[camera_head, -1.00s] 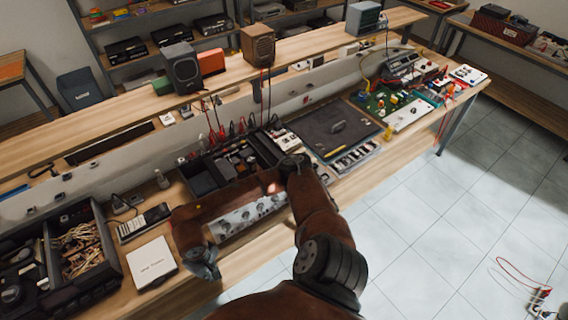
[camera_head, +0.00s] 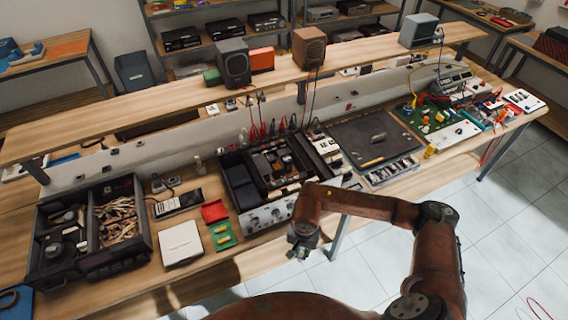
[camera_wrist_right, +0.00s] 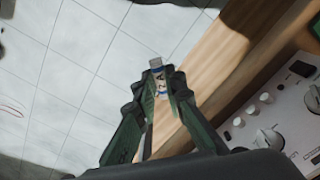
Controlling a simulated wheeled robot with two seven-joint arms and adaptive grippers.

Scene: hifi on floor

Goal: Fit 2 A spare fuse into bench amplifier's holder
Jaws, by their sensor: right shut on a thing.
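My right gripper (camera_head: 302,246) is in front of the bench's near edge, beside the bench amplifier (camera_head: 270,213). In the right wrist view the same gripper (camera_wrist_right: 160,90) is shut on a small pale cylinder with a metal cap and printed label, the fuse (camera_wrist_right: 158,76). The print is too small to read surely. The amplifier has an open top and a pale front panel with knobs; its panel also shows in the right wrist view (camera_wrist_right: 285,120), to the right of the gripper. The fuse holder cannot be made out. My left gripper is out of view.
Left of the amplifier lie a green tray (camera_head: 222,236) with yellow pieces, a red piece (camera_head: 214,211) and a white box (camera_head: 181,243). A black divided case (camera_head: 88,227) is farther left. A dark mat (camera_head: 372,138) lies right. A raised shelf (camera_head: 180,99) runs behind.

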